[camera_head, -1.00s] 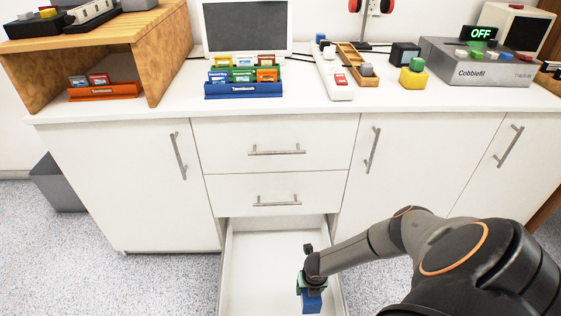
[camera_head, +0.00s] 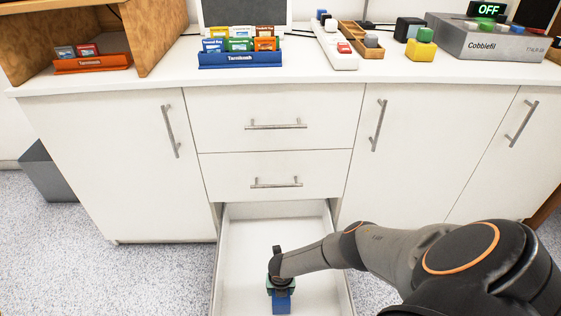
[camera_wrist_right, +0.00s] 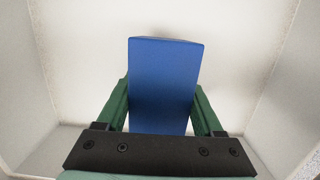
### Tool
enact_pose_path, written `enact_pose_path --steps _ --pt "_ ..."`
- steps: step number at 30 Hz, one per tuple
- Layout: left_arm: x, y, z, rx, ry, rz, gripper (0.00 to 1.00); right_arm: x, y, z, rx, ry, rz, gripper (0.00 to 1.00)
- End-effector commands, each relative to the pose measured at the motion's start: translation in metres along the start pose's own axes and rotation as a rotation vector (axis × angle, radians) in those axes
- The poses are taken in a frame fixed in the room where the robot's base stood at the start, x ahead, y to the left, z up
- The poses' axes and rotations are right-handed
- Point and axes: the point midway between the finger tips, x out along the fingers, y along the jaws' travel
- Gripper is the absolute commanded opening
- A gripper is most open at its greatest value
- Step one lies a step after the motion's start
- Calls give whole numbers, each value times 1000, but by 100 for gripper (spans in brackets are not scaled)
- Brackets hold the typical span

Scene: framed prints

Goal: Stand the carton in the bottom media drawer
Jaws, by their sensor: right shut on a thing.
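The carton is a blue box (camera_head: 282,302), held below my right gripper (camera_head: 281,286) over the open bottom drawer (camera_head: 247,222). In the right wrist view, the blue carton (camera_wrist_right: 163,85) sits between the green fingers of my right gripper (camera_wrist_right: 162,105), which are shut on its sides. White drawer walls surround it there. I cannot tell whether the carton's lower end touches the drawer floor. The drawer looks empty otherwise. My left gripper is not in view.
Two shut drawers, the lower one (camera_head: 275,176) just above, sit over the open one. Shut cabinet doors (camera_head: 110,165) flank them. The white countertop (camera_head: 170,78) holds a blue card rack (camera_head: 240,60), a power strip and a grey box (camera_head: 480,42). A grey bin (camera_head: 45,172) stands left on the floor.

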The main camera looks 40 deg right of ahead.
Motion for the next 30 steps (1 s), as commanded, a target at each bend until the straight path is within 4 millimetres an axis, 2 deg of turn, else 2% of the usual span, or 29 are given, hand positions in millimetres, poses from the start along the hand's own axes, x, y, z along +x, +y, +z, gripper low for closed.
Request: enact_pose_path --steps 21,22,29,30 --pt "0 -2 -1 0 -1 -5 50 10 0 -1 0 -1 1 0" --pt "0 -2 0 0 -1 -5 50 11 0 -2 0 0 0 72" --pt "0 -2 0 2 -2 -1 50 11 0 -1 0 -1 0 98" --pt "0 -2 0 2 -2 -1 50 11 0 -1 0 -1 0 99"
